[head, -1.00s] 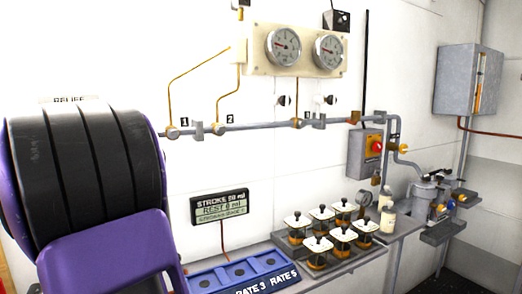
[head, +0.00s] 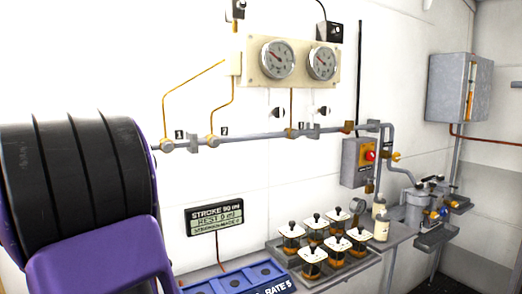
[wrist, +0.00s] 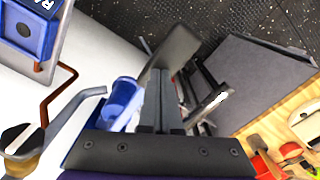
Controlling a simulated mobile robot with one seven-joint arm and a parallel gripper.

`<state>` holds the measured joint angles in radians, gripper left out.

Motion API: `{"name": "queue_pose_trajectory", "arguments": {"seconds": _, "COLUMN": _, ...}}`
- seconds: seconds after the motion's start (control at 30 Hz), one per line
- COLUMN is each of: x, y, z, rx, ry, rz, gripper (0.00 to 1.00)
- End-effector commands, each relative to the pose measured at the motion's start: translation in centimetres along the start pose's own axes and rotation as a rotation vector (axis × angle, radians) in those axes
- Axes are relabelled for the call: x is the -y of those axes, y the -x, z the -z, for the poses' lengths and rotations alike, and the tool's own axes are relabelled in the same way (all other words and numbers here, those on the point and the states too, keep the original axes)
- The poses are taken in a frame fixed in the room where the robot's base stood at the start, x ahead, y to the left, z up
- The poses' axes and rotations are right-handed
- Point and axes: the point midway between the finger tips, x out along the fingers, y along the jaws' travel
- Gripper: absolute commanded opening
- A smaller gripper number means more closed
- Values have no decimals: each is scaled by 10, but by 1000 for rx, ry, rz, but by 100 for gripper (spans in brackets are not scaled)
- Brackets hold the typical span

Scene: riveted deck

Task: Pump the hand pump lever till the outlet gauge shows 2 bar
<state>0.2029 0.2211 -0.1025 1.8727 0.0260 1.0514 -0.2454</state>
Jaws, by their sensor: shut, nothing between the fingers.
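Two round gauges sit on a cream panel (head: 250,70) on the white wall in the head view: a left gauge (head: 277,60) and a right gauge (head: 321,63). Both needles point to the upper left; the scales are too small to read, and I cannot tell which gauge is the outlet. I cannot make out the hand pump lever for certain. In the wrist view a blue cylinder (wrist: 122,95) stands beside my gripper (wrist: 165,85), and a dark grey flat paddle (wrist: 178,45) lies just beyond its fingertips. My gripper is shut and empty; the head view does not show it.
A bench holds several square-topped jars (head: 312,240) and a blue tray (head: 235,282). A grey box with a red knob (head: 359,161) and pipes are on the wall. The wrist view shows a large grey panel (wrist: 250,85) and dark floor.

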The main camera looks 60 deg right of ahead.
Motion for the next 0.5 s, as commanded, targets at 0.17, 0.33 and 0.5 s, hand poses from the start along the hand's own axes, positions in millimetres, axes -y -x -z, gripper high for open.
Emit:
{"name": "queue_pose_trajectory", "arguments": {"seconds": 0.17, "x": 0, "y": 28, "z": 1, "rx": -3, "ry": 0, "rz": -1, "gripper": 0}}
{"name": "queue_pose_trajectory", "arguments": {"seconds": 0.33, "x": 0, "y": 43, "z": 1, "rx": -5, "ry": 0, "rz": -1, "gripper": 0}}
{"name": "queue_pose_trajectory", "arguments": {"seconds": 0.5, "x": 0, "y": 56, "z": 1, "rx": -3, "ry": 0, "rz": -1, "gripper": 0}}
